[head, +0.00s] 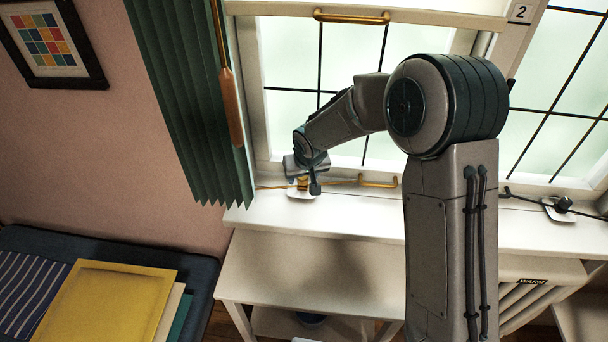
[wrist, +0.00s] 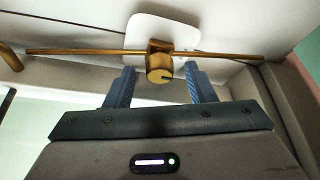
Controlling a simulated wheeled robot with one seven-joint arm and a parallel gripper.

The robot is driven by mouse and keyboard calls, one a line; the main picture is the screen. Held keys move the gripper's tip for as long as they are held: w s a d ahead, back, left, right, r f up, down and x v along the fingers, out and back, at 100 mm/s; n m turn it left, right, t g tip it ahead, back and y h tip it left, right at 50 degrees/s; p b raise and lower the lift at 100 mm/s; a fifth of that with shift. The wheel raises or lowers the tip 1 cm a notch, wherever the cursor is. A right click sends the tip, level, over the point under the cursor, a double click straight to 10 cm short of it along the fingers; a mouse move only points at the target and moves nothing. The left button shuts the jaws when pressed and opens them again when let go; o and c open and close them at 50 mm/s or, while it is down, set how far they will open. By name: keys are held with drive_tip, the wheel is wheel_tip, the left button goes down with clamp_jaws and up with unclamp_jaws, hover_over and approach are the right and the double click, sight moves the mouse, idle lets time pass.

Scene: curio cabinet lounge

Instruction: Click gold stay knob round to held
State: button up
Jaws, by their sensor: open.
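The gold stay knob (wrist: 160,65) sits on a white plate (wrist: 187,30) in the wrist view, with a thin gold stay rod (wrist: 90,52) running through it to both sides. A dark notch or mark shows on the knob's right side. My gripper (wrist: 160,82) is open, with one blue finger on each side of the knob and a visible gap on both sides. In the head view my gripper (head: 306,180) is at the window sill over the same plate (head: 301,194), and mostly hides the knob.
A green curtain (head: 185,90) hangs just left of my gripper, with a wooden-handled wand (head: 231,105) in front. A gold window handle (head: 378,182) is to the right on the sill side. A second, black knob (head: 563,204) stands on the far right sill.

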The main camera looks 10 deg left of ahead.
drive_tip(key=c, duration=1)
drive_tip(key=shift+o, duration=0.2)
